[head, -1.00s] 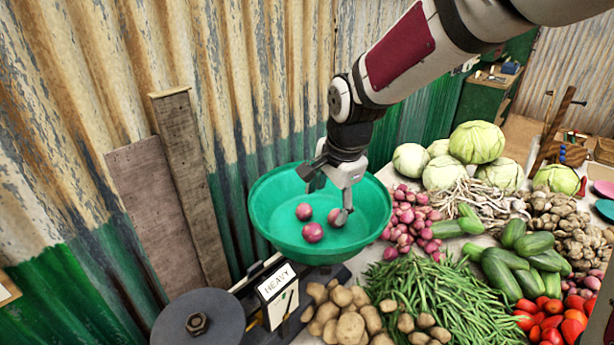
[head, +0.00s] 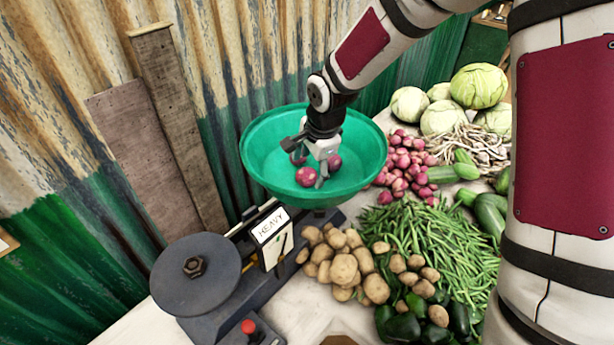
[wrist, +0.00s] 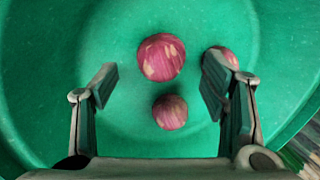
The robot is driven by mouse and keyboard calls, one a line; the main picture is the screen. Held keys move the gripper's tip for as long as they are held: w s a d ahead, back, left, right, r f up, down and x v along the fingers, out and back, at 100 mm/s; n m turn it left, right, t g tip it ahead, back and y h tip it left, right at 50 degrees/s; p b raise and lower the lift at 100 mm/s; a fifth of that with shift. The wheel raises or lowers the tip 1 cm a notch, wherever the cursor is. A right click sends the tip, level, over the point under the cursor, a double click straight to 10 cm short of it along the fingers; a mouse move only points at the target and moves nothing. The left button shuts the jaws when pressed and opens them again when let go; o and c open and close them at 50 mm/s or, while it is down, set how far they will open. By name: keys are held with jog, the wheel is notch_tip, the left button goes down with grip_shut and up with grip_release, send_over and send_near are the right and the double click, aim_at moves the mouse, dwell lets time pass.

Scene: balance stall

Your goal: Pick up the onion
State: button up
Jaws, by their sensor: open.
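The green weighing pan (head: 262,145) holds three reddish-purple onions. In the head view one onion (head: 306,177) lies at the front, another (head: 334,163) to the right, and a third (head: 297,158) is partly hidden behind my gripper (head: 308,168). In the wrist view my gripper (wrist: 158,82) is open and empty over the pan. The smaller-looking onion (wrist: 170,112) lies between the two fingers. The larger-looking onion (wrist: 161,57) lies just beyond the fingertips, near the middle. The other onion (wrist: 228,55) is at the right fingertip, partly covered by it; contact cannot be told.
The pan's raised rim surrounds my gripper. The scale with its HEAVY sign (head: 271,226) and dark round plate (head: 195,275) stands at front left. Potatoes (head: 343,268), green beans (head: 425,238) and more onions (head: 405,165) crowd the right. A corrugated wall (head: 225,60) stands behind.

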aim_at(308, 172)
jog(key=shift+x, duration=1.85)
jog(key=shift+a, duration=0.15)
jog(key=shift+c, duration=0.6)
jog(key=c, duration=1.2)
jog(key=shift+o, duration=0.2)
